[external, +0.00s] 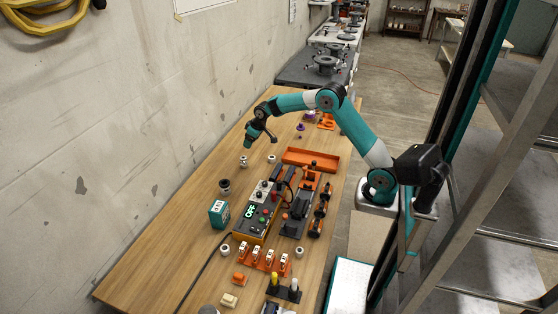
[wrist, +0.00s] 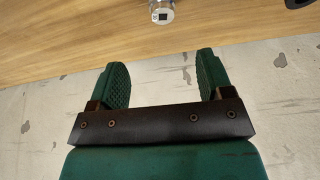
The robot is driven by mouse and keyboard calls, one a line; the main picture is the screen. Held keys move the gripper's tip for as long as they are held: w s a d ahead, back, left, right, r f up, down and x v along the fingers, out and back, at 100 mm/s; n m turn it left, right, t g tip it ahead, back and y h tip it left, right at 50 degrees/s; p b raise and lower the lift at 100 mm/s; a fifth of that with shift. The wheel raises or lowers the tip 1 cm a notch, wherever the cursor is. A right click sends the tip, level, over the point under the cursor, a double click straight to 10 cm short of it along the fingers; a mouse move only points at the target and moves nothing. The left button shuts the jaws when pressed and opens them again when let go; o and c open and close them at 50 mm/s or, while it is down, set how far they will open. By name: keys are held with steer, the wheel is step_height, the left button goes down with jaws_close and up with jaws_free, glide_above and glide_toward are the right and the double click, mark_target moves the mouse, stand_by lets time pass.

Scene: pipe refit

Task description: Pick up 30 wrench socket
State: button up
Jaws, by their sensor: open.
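A small metallic cylinder with a dark-and-white label (wrist: 162,11) is at the top edge of the wrist view, cut off by the frame. It looks like a socket, but I cannot read its number. In the external view a small pale metal piece (external: 243,161) stands on the table just below my gripper, and may be the same piece. Another small pale ring-like piece (external: 272,159) sits to its right. My gripper (external: 250,143) is above the table's left side near the wall. In the wrist view my gripper (wrist: 161,74) is open, with nothing between its green fingers.
The wooden table (external: 150,268) runs along a concrete wall (external: 110,120). A dark cup (external: 225,185), a teal box (external: 219,213) and a control box reading OFF (external: 256,214) stand nearer the camera. An orange tray (external: 311,159) lies to the right.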

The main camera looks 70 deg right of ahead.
mark_target(244, 158)
steer(key=x, duration=1)
steer(key=p+x, duration=0.1)
steer(key=x, duration=0.4)
steer(key=shift+a+f, duration=0.3)
steer(key=shift+c, duration=0.2)
steer(key=c, duration=1.1)
